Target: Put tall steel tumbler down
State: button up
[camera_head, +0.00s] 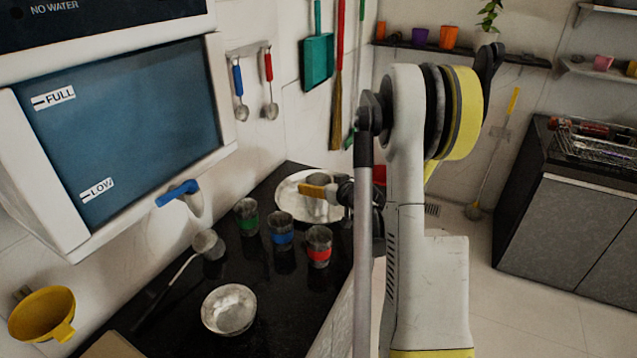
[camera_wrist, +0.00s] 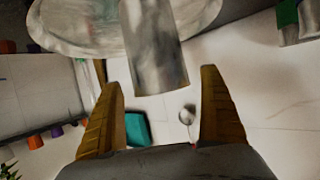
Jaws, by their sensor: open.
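The tall steel tumbler (camera_head: 319,178) stands on a round steel tray (camera_head: 289,210) at the back of the black counter. In the wrist view the plain grey tumbler (camera_wrist: 154,45) shows beyond my fingertips, with the tray (camera_wrist: 62,30) behind it. My gripper (camera_head: 303,190) is at the tray, in front of the tumbler, and partly hides it. In the wrist view my gripper (camera_wrist: 161,82) has its two yellow-brown fingers spread wide, with visible gaps on both sides of the tumbler. Nothing is held.
Cups with green (camera_head: 247,217), blue (camera_head: 280,231) and red (camera_head: 319,246) bands stand in front of the tray. A steel bowl (camera_head: 229,309) and a ladle (camera_head: 208,245) are nearer. A water dispenser (camera_head: 120,120) with a blue tap (camera_head: 177,192) overhangs the left side.

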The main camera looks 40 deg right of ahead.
jog(key=p+v, duration=0.2)
jog(key=v, duration=0.8)
jog(key=a+r+n+g+y, duration=0.15)
jog(key=a+r, duration=0.25)
jog(key=a, duration=0.7)
jog(key=a+r+n+g+y, duration=0.1)
jog(key=a+r+g+y, duration=0.15)
jog(key=a, duration=0.85)
jog(key=s+a+r+g+h, duration=0.1)
jog(key=s+a+r+g, duration=0.1)
jog(key=s+a, duration=1)
jog(key=s, duration=0.3)
jog(key=shift+s+a+r, duration=0.15)
jog(key=shift+s+r, duration=0.15)
jog(key=shift+s, duration=0.05)
jog(key=shift+n, duration=0.25)
